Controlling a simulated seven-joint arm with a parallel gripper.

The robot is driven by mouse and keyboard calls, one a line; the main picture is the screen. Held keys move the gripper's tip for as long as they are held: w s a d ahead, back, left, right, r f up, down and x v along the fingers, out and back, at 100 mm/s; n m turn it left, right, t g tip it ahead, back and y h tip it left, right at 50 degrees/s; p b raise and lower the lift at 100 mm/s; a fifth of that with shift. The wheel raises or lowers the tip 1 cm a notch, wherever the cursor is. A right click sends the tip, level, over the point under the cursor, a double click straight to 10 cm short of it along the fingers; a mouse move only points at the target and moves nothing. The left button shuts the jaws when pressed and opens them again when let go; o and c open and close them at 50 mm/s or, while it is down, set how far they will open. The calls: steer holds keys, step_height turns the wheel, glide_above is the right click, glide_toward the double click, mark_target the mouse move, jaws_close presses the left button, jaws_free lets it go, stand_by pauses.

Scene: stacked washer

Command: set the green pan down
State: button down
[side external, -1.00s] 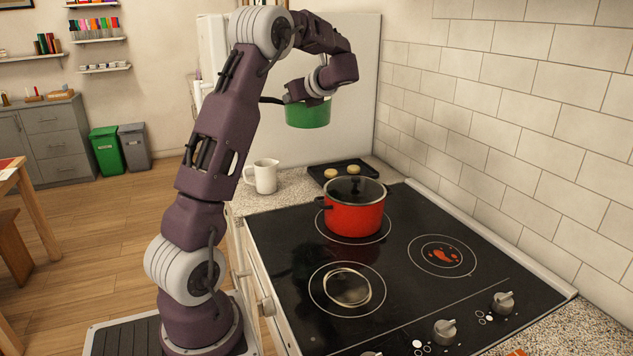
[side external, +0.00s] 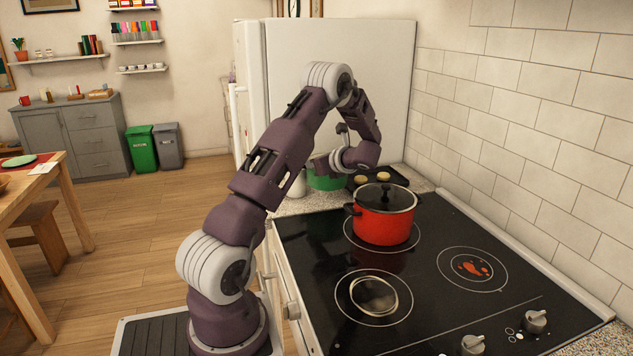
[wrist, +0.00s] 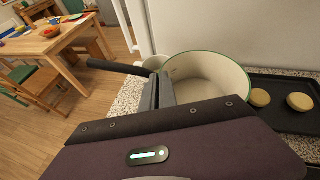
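The green pan (side external: 325,180) is low over the speckled counter (side external: 318,204), beyond the stove and partly hidden by my arm. It looks level; I cannot tell whether its base touches the counter. In the wrist view the pan (wrist: 205,75) shows a cream inside and green rim, with its black handle (wrist: 118,67) pointing left. My gripper (wrist: 160,92) has its fingers close together at the pan's near left wall, by the handle, and appears shut on it. In the side view my gripper (side external: 328,164) is at the pan's top.
A black tray with buns (side external: 378,177) is close to the pan's right. A white mug (side external: 298,186) is close to its left, partly hidden. A red lidded pot (side external: 384,222) stands on the black stove (side external: 400,290). A white fridge (side external: 330,80) rises behind.

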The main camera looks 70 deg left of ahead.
step_height(320, 180, down, 5)
steer(key=shift+f, duration=0.15)
steer(key=c, duration=1.7)
jaws_free()
